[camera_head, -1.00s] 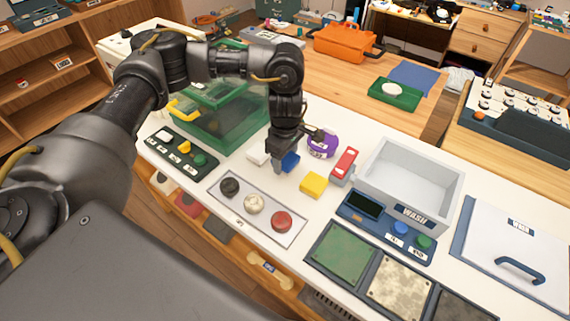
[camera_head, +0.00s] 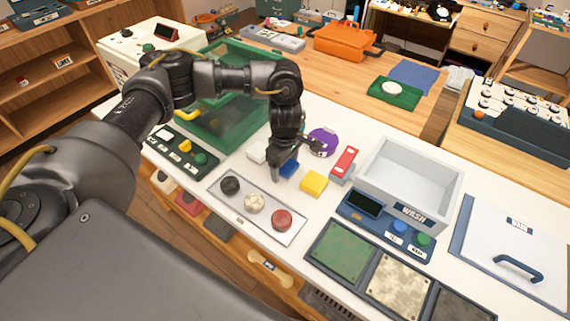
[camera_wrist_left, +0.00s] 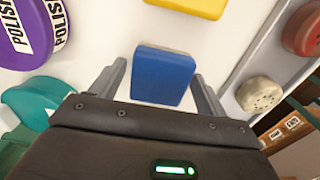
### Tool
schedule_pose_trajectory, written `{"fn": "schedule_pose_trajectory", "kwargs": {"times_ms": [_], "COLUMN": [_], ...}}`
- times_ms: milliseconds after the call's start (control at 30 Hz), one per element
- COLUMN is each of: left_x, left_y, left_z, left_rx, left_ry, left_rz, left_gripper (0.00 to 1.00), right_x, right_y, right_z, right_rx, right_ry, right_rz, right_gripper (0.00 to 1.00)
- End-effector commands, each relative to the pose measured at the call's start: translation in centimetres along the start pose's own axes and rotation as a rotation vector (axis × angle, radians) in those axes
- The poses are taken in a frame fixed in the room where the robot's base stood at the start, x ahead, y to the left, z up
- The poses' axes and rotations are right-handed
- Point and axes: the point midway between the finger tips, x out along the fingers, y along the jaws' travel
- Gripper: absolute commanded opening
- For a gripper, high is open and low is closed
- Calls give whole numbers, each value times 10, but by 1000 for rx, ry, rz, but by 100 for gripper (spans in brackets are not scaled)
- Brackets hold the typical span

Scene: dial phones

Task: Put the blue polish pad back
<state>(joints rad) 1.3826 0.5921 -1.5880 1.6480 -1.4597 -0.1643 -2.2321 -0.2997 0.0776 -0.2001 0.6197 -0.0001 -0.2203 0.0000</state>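In the left wrist view, the blue pad (camera_wrist_left: 163,76) lies between the two fingers of my left gripper (camera_wrist_left: 160,72). The fingers are open, with a gap on each side of the pad. My right gripper is not in view.
A purple round polish container (camera_head: 322,142) stands just behind the pads. A red and grey block (camera_head: 344,163) and the grey wash basin (camera_head: 410,183) are to the right. A tray with three round pieces (camera_head: 242,219) lies in front. A green clear-sided box (camera_head: 232,122) stands at the left.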

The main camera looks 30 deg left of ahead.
Motion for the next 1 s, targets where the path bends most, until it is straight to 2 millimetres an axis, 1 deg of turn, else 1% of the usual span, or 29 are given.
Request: {"fn": "schedule_pose_trajectory", "kwargs": {"times_ms": [267,400,433,567,800,900,1000], "left_x": [0,-7,-9,-30,-81,-99,-111], "left_y": [0,0,1,1,1,1,0], "left_z": [0,0,0,0,0,0,0], "left_rx": [0,0,1,2,1,1,0], "left_ry": [0,0,0,1,2,2,1], "left_rz": [-1,0,2,5,5,5,2], "left_gripper": [78,78,78,78,78,78,78], "right_x": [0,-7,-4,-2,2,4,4], "right_y": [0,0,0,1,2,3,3], "right_z": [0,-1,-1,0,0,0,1], "right_rx": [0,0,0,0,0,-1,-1], "right_ry": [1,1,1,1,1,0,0], "right_rz": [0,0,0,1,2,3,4], "right_gripper": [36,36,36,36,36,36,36]}}
